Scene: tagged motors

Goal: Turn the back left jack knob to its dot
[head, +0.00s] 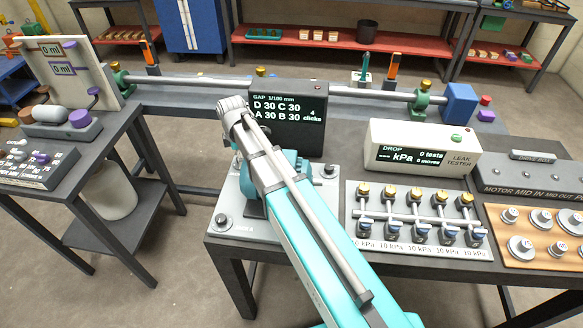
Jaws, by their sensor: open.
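A grey plate (238,190) on the dark bench carries a teal motor (290,165), largely covered by my teal and grey arm. A dark jack knob (222,220) stands at the plate's front left corner. Another knob (327,171) is at its back right. The back left jack knob and its dot cannot be made out behind my arm. My arm's grey joint is over the plate's back left area; my gripper is not visible. The black gap display (290,118) behind the plate reads D 30, C 30, A 30, B 30, with "4 clicks".
A white leak tester (421,148) and a panel of brass-topped valves (417,222) stand right of my arm. A wooden board with metal discs (538,233) is at far right. A long rail (190,82) runs behind. A side table (60,185) is at left.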

